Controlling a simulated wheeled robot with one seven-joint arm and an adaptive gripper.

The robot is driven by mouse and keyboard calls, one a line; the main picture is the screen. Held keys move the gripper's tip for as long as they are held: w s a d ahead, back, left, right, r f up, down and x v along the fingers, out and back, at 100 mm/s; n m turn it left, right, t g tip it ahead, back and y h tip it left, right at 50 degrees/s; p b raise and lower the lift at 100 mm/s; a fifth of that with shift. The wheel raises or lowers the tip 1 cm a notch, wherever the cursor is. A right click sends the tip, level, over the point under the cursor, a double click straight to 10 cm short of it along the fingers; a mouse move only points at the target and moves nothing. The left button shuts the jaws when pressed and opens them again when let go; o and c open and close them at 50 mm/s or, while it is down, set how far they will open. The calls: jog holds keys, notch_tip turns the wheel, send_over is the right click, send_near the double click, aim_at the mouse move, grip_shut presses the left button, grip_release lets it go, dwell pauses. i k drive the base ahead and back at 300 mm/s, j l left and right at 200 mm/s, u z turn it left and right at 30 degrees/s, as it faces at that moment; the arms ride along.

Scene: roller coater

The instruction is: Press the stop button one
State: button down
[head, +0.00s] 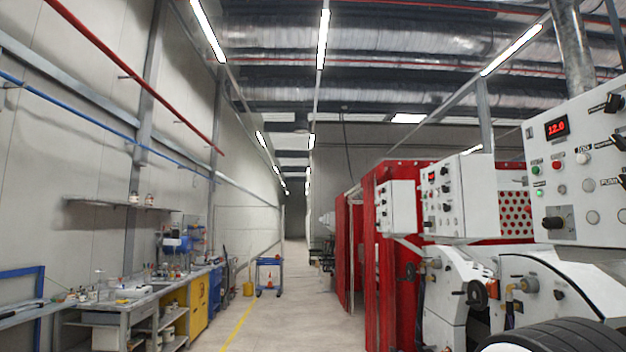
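The nearest white control panel (590,165) is at the right, seen at an angle. It carries a red digital display (556,128) reading about 12.0. Below the display are a green button (536,170), a red button (556,165) and a white button (582,158). Black knobs and pale round buttons sit further right and lower. The button labels are too small to read, so I cannot tell which is stop button one. A second white panel (455,200) farther back also has a small display and buttons. My gripper is not in view.
Red machine frames (385,255) stand behind the white panels. A large black rounded part (570,337) fills the lower right corner. A workbench (140,300) with items runs along the left wall. A blue cart (268,275) stands down the aisle, whose floor (300,315) is open.

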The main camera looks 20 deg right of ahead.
aim_at(556, 164)
jog(key=i+j+z, duration=0.1)
jog(key=i+z, duration=0.15)
jog(key=i, duration=0.35)
jog(key=i+j+z, duration=0.25)
jog(key=i, duration=0.3)
jog(key=i+j+z, duration=0.2)
jog(key=i+z, duration=0.25)
jog(key=i+j+z, duration=0.25)
jog(key=z, duration=0.15)
jog(key=i+j+z, duration=0.3)
jog(key=j+z, duration=0.15)
